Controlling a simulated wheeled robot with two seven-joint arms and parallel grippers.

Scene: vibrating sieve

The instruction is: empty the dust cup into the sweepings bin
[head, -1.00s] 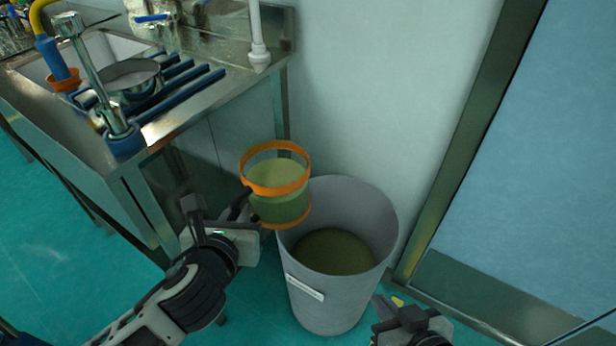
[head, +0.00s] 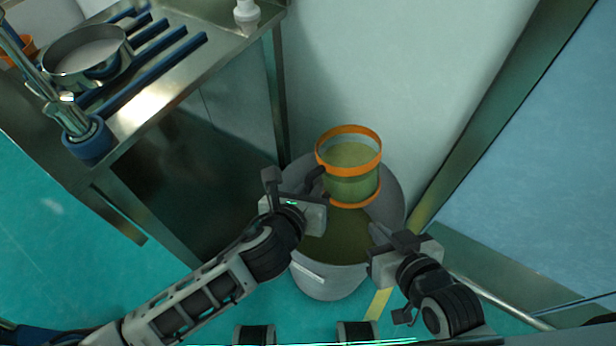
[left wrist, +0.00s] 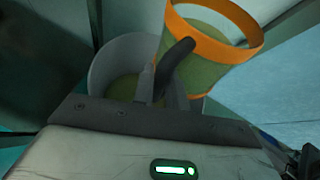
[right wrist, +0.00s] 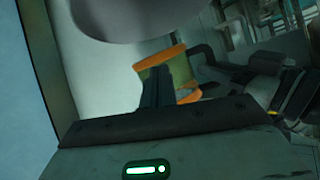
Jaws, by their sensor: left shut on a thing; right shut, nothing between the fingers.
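The dust cup (head: 350,186) is clear with orange rims and holds greenish-brown dust. It is upright above the sweepings bin (head: 391,194), over the bin's opening. My left gripper (head: 316,188) is shut on the cup's dark handle, which shows in the left wrist view (left wrist: 176,66). The grey bin stands on the floor against the wall with brownish sweepings inside. My right gripper (head: 376,236) is shut and empty at the bin's right front side, below the cup. The right wrist view also shows the cup (right wrist: 168,72) beyond the right fingers.
A wall is behind the bin, and a blue door panel (head: 540,200) is at the right. Teal floor is clear at the lower left.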

